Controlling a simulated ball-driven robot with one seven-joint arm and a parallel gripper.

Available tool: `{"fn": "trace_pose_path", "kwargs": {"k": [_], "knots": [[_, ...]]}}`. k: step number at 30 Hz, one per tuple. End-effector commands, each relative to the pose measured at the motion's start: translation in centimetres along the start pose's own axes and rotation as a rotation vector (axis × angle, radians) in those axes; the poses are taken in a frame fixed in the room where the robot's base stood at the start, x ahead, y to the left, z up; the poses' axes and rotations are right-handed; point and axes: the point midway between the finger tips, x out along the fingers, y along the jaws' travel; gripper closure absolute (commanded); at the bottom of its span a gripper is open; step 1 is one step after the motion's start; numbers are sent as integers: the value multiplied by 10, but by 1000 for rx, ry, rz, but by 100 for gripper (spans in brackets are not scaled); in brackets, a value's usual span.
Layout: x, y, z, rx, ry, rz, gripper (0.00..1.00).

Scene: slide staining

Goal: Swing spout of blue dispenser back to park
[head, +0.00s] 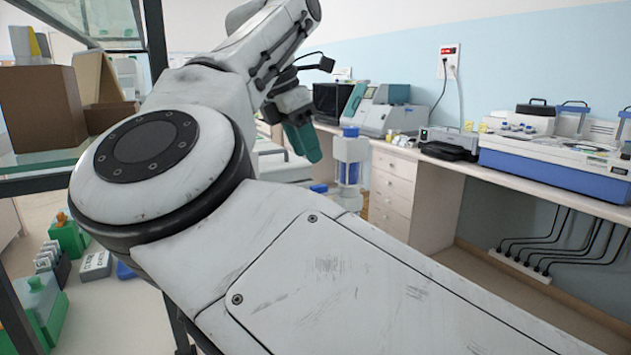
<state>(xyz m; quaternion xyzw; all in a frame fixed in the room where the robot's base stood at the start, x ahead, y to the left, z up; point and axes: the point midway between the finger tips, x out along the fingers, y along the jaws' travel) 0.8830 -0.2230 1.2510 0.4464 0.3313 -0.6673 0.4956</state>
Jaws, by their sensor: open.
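A dispenser with a blue top and a clear or whitish body (350,160) stands upright beyond my arm, near the middle of the head view. Its spout is too small to make out, and its lower part is partly hidden by my arm. My gripper (307,152), with teal fingers pointing down, is just left of the dispenser in the picture. It is open, and nothing shows between its fingers. I cannot tell whether it touches the dispenser.
My arm fills much of the foreground. A white bench (480,165) with drawers carries lab instruments along the right wall. Cardboard boxes (45,108) stand on a glass shelf at left. Green containers (40,305) are at lower left. Black cables (560,240) hang under the bench.

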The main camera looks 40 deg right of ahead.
Motion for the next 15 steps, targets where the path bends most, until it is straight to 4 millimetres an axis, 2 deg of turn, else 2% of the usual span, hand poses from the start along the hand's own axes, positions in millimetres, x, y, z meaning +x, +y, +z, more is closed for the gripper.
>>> {"fn": "trace_pose_path", "kwargs": {"k": [1,7,15], "knots": [[12,0,-1,0,0,-3,55],[48,0,-1,0,-1,-2,55],[77,0,0,0,-1,-1,55]]}}
